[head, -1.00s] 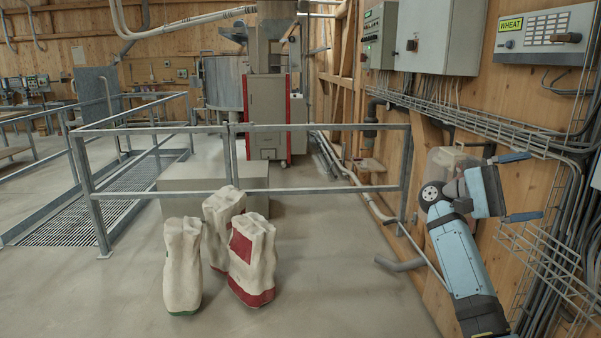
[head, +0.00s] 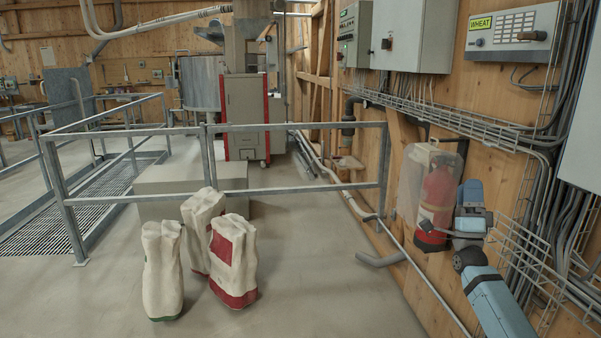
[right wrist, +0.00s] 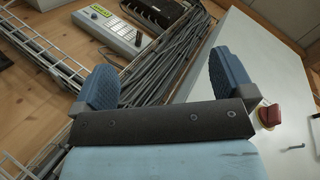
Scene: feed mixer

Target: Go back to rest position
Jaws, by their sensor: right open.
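My right arm comes in from the lower right in the head view, and its gripper (head: 473,211) is beside the wooden wall at the right, in front of the lower cable rack. In the right wrist view the two blue fingers of this gripper (right wrist: 164,78) stand wide apart with nothing between them. Cables and part of a white cabinet show beyond them. In the head view the fingertips are hard to make out. My left gripper is not in view.
A red fire extinguisher (head: 437,200) under a clear cover hangs just left of my right gripper. The WHEAT panel (head: 512,33) and a white cabinet (right wrist: 262,70) are on the wall. Three sacks (head: 162,270) stand before the railing (head: 290,190).

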